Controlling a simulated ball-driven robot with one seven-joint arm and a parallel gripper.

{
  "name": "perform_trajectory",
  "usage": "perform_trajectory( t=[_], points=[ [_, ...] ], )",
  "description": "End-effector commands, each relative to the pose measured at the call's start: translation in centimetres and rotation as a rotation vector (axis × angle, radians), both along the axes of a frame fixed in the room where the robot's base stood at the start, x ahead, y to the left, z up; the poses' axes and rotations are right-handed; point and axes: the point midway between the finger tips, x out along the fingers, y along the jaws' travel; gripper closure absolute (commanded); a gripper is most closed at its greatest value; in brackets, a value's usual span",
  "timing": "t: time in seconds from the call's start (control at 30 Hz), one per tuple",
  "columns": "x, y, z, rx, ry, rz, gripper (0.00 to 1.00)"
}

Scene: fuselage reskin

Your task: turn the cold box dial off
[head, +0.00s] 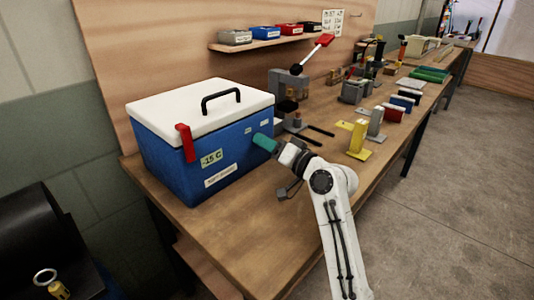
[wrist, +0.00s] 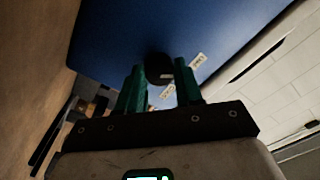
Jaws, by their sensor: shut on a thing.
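The cold box (head: 190,140) is blue with a white lid and black handle, and stands at the near left end of the bench. Its lid is shut, with a red latch (head: 185,142) on the front. A label on it reads -15 C. The dial (wrist: 158,68) is a round dark knob on the box's blue side, seen in the wrist view between the green fingers. My gripper (head: 265,143) reaches that right side from the right. Its green fingertips (wrist: 160,80) are shut on the dial. In the head view the fingers hide the dial.
A lever press (head: 290,95) with a red handle stands behind my gripper. Yellow, grey and red stands (head: 358,138) are to the right. A shelf (head: 265,43) with small bins is above. Bare bench top lies in front of the box.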

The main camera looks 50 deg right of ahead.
Motion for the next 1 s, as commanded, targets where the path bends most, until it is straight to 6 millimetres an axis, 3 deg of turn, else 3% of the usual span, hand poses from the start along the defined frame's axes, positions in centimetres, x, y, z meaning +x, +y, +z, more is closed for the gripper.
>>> perform_trajectory(
  t=[0.3,0.87,0.9,1.0],
  points=[
    [0.01,0.0,-0.39,-0.128,0.002,0.002,0.95],
    [0.0,0.0,-0.31,-0.156,0.001,0.002,0.95],
    [0.0,0.0,-0.31,-0.156,0.001,0.002,0.63],
    [0.01,-0.01,-0.26,-0.156,0.0,0.001,0.53]
  ],
)
